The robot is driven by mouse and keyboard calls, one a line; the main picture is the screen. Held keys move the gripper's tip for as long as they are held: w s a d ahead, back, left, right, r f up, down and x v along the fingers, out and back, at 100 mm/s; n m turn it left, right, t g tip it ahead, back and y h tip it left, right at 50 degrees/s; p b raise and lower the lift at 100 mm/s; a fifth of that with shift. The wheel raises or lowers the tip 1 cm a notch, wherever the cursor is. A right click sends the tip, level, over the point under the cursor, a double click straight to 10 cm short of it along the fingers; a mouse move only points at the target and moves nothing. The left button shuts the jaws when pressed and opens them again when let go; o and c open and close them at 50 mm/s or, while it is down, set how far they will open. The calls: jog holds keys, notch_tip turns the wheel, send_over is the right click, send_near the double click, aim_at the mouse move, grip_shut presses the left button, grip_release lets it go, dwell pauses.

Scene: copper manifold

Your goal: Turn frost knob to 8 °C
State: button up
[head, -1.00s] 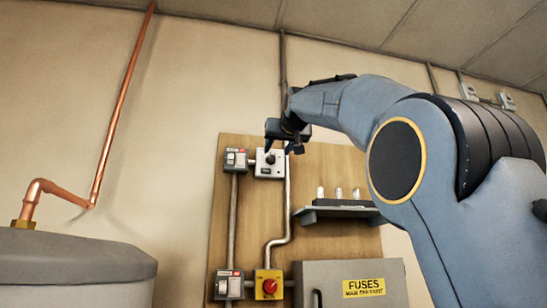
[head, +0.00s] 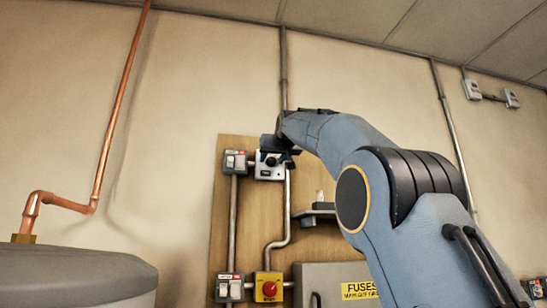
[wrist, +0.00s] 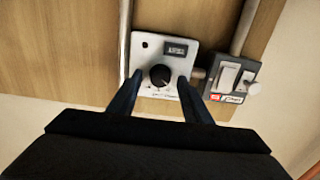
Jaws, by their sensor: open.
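The frost thermostat is a white plate (head: 264,174) high on the wooden board, with a round black knob (head: 271,161). In the wrist view the plate (wrist: 155,45) appears upside down. It carries the black knob (wrist: 160,76) with a pale pointer mark, a small dark display (wrist: 176,49) and a dark dot. The display and the scale marks are too small to read. My gripper (wrist: 159,71) is open, its two fingers on either side of the knob in the picture. I cannot tell whether they touch it. In the head view my gripper (head: 277,148) is right at the plate.
Below are a red knob on a yellow box (head: 269,287), another switch (head: 229,288), a fuse box (head: 335,272) and a small shelf (head: 315,215).

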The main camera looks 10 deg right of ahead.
jog(key=c, duration=1)
jog(key=shift+c, duration=0.2)
jog(key=m, duration=0.4)
jog(key=shift+d+m, duration=0.1)
jog(key=shift+m, duration=0.3)
jog(key=m, duration=0.4)
jog(key=shift+m, duration=0.3)
jog(key=m, duration=0.4)
jog(key=shift+d+f+m, duration=0.1)
jog(key=shift+m, duration=2)
